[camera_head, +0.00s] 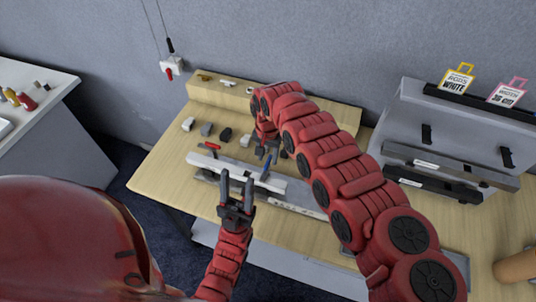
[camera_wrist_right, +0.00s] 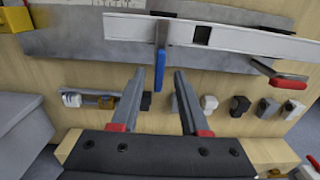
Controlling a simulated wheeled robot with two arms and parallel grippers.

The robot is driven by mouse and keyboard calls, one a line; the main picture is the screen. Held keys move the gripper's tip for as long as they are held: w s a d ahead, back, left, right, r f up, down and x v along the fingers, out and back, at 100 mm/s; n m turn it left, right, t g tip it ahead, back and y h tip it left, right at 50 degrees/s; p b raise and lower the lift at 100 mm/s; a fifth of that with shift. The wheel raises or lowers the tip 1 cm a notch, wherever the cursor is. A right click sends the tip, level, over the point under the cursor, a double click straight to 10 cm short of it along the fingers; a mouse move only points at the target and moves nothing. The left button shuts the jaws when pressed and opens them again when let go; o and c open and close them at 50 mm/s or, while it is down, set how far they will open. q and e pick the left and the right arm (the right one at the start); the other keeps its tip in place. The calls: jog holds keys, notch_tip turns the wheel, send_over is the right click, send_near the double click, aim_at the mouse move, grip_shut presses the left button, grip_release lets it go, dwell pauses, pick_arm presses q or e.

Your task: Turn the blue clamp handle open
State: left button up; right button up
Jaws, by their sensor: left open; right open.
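The blue clamp handle (camera_head: 266,168) sits on a white rail (camera_head: 236,173) on the table. In the right wrist view the blue handle (camera_wrist_right: 160,70) hangs down from the rail (camera_wrist_right: 215,37), its lower end appearing between my fingertips. My right gripper (camera_head: 267,152) is open close beside the handle; its fingers (camera_wrist_right: 158,76) show apart on either side, with no clear contact. My left gripper (camera_head: 236,182) is open and empty, fingers pointing up in the picture, near the rail's front side. A red clamp handle (camera_head: 212,146) is on the rail further left; it also shows in the wrist view (camera_wrist_right: 280,75).
Several small dark and grey blocks (camera_head: 206,129) lie behind the rail on the wooden table (camera_head: 160,160). A raised wooden shelf (camera_head: 215,91) runs along the back. A grey rack (camera_head: 425,100) with dark bars stands at the right. My right arm covers the table's middle.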

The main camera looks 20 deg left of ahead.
jog(key=shift+f, duration=0.55)
jog(key=shift+c, duration=0.2)
grip_shut()
